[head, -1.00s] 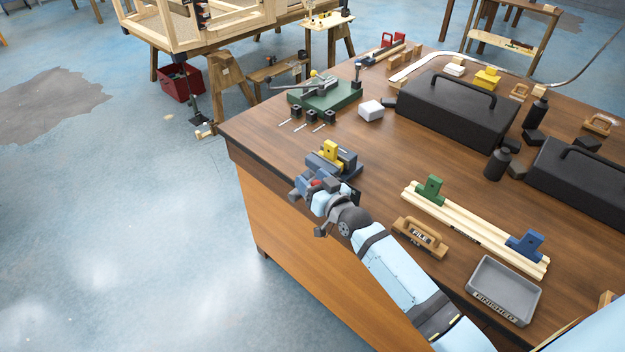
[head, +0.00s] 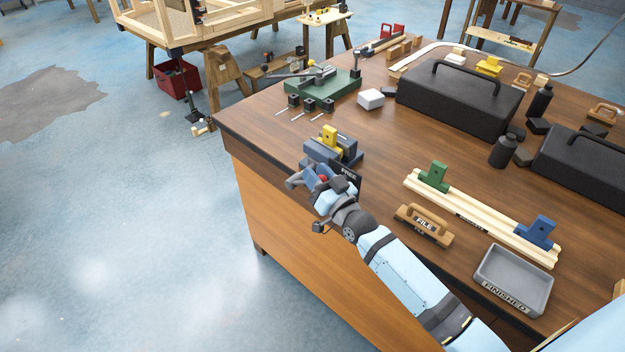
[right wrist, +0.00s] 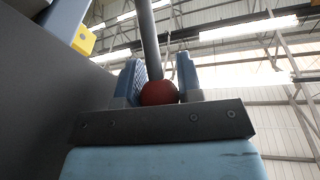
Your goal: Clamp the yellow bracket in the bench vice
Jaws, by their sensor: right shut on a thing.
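The yellow bracket (head: 329,138) stands upright at the blue-grey bench vice (head: 346,147) near the table's left front edge. Its lower part is hidden, so I cannot tell whether the jaws touch it. Part of it shows at the upper left of the right wrist view (right wrist: 84,40). My right gripper (head: 305,177) is at the vice's near side, just off the table edge. In the right wrist view its blue fingers (right wrist: 160,78) are shut around the red knob (right wrist: 159,93) of the vice's grey handle (right wrist: 149,42). My left gripper is out of view.
A small dark sign (head: 349,174) reading FREE is beside the vice. A rail with green (head: 434,178) and blue (head: 537,232) brackets, a FILE block (head: 424,225) and a grey FINISHED tray (head: 513,280) lie to the right. A green fixture (head: 318,88) stands behind.

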